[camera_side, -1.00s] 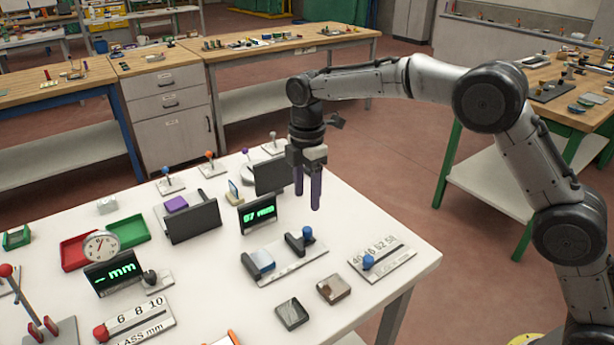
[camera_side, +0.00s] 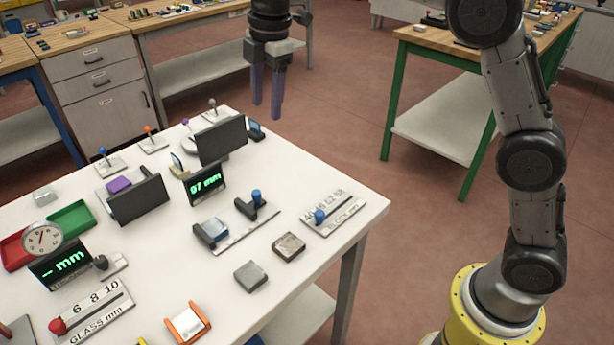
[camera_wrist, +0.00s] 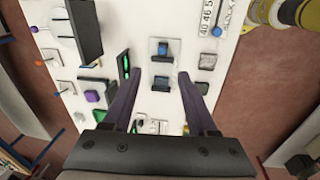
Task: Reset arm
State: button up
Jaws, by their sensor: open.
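My gripper (camera_side: 267,98) hangs in the air above and beyond the back edge of the white table (camera_side: 335,215) in the side view, fingers pointing down. Its two dark purple fingers are apart with nothing between them. In the wrist view my gripper (camera_wrist: 158,85) also shows open and empty, high over the table. The yellow base ring of my arm is at the lower right of the side view.
On the table are a "97 mm" display (camera_side: 205,184), a "-- mm" display (camera_side: 61,265), a clamp fixture (camera_side: 237,229) holding a bluish block, a blue-knobbed scale (camera_side: 334,214), grey block (camera_side: 250,276) and brown block (camera_side: 288,246). Wooden benches stand behind.

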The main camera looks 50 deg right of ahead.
jog(key=s+d+r+m+t, duration=0.1)
jog(key=s+d+r+m, duration=0.25)
jog(key=s, duration=0.55)
jog(key=s+d+r+m+t, duration=0.2)
jog(key=s+d+r, duration=0.25)
jog(key=s, duration=0.45)
jog(key=s+d+f+m+t, duration=0.1)
jog(key=s+d+f+m, duration=0.1)
jog(key=s+f+m, duration=1)
jog(key=s, duration=0.2)
jog(key=shift+s+d+f, duration=0.15)
jog(key=shift+s+f, duration=0.2)
jog(key=shift+f, duration=0.05)
